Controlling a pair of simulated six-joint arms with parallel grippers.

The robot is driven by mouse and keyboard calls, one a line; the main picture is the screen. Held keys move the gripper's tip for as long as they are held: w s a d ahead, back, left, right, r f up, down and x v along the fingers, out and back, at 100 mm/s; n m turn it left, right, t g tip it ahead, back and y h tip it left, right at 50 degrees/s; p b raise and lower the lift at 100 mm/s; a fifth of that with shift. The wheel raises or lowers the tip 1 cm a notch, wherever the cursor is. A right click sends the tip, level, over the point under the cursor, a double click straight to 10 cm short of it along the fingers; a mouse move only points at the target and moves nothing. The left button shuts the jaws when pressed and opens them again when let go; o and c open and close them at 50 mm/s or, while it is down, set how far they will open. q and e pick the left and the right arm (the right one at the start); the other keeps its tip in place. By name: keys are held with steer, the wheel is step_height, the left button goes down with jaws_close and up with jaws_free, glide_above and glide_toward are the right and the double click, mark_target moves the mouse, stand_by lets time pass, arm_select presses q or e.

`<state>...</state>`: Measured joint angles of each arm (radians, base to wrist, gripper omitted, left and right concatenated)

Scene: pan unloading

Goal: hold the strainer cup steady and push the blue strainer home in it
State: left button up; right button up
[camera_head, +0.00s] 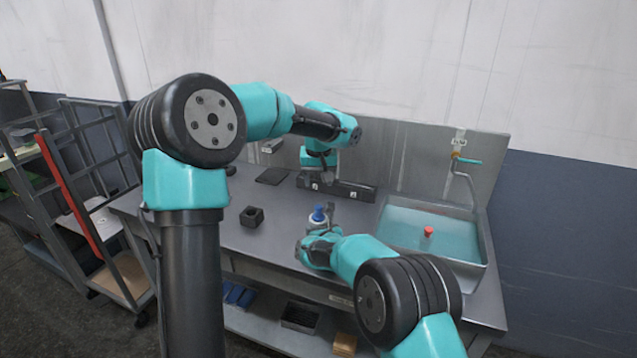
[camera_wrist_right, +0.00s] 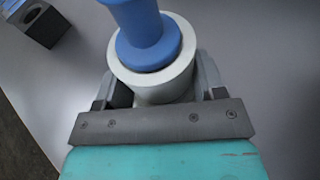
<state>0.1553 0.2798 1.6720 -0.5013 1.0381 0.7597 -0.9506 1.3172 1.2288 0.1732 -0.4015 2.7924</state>
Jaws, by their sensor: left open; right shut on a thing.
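The blue strainer (camera_head: 318,212) stands in the mouth of the pale strainer cup (camera_head: 318,223) on the table. In the right wrist view the strainer (camera_wrist_right: 140,25) has a wide round collar inside the rim of the cup (camera_wrist_right: 176,84); its depth cannot be told. My right gripper (camera_head: 321,234) is shut on the cup, one finger on each side; it also shows in the right wrist view (camera_wrist_right: 158,88). My left gripper (camera_head: 318,178) is open, behind the strainer near the dark labelled rack, apart from the strainer. Its fingertips are small and hard to make out.
A black block with a hole (camera_head: 252,216) stands left of the cup. A dark rack (camera_head: 350,190) and a flat dark pad (camera_head: 272,176) lie behind. The sink (camera_head: 400,225), with a red thing (camera_head: 428,231) in it, is at the right. The table left of the cup is mostly clear.

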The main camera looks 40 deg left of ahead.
steer(key=shift+s+d+f, duration=0.1)
steer(key=shift+s+f, duration=0.05)
steer(key=shift+f, duration=0.4)
steer(key=o, duration=0.7)
steer(key=shift+r, duration=0.1)
steer(key=shift+o, duration=0.5)
steer(key=shift+r, duration=0.1)
steer(key=shift+r, duration=0.15)
steer(key=shift+s+d+r, duration=0.1)
steer(key=shift+d+r, duration=0.1)
steer(key=shift+d, duration=0.05)
steer(key=v, duration=1.1)
steer(key=shift+s, duration=0.1)
